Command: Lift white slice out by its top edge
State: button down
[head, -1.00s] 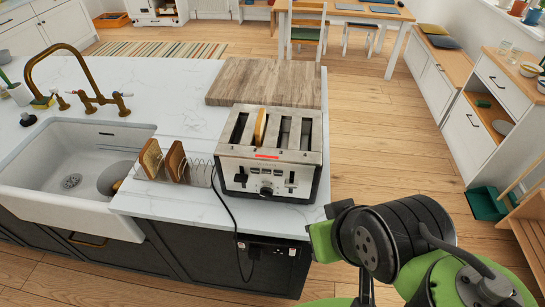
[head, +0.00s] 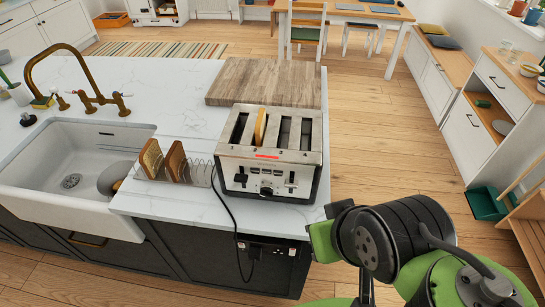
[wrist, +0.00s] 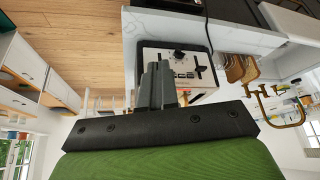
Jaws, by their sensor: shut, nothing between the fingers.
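A pale golden slice (head: 260,125) stands upright in a slot of the steel toaster (head: 267,155), its top edge showing above the slot. Its lower part is hidden inside. The other slots look empty. In the wrist view the toaster (wrist: 190,60) appears upside down beyond my gripper (wrist: 159,72). My gripper is shut and empty, apart from the toaster as far as I can tell. The fingers do not show in the head view.
Two browner slices stand in a wire rack (head: 202,174) left of the toaster. A wooden board (head: 265,82) lies behind it. A black cord (head: 236,235) hangs over the counter front to a socket. The sink (head: 75,165) and brass tap (head: 95,97) are at left. Open floor lies right.

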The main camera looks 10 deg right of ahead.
aim_at(260, 116)
jog(key=c, duration=1.8)
grip_release()
